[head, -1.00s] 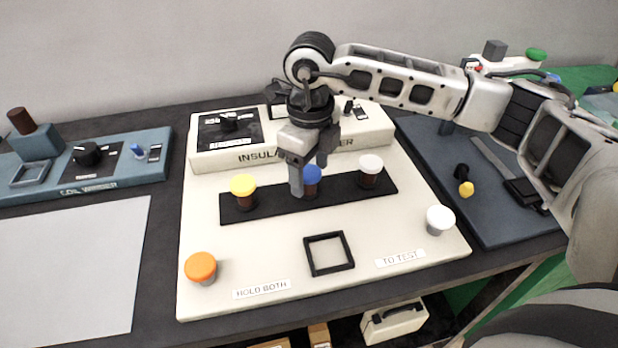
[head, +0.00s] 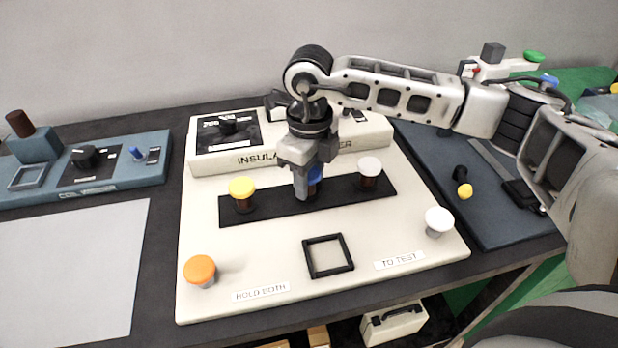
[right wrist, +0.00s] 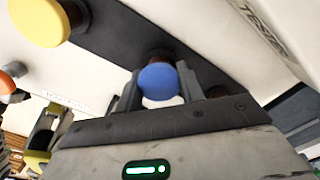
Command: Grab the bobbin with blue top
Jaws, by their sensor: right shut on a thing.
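The bobbin with the blue top (head: 314,176) stands on the black strip in the middle of the cream tester board, mostly hidden behind my right gripper (head: 306,190). In the right wrist view its blue top (right wrist: 159,80) sits between the two fingers of my right gripper (right wrist: 157,95), which are shut on the bobbin. The bobbin still appears to be at its place on the strip. My left gripper is not in the head view.
On the black strip (head: 275,204), a yellow-topped bobbin (head: 242,189) stands left and a white-topped one (head: 369,168) right.

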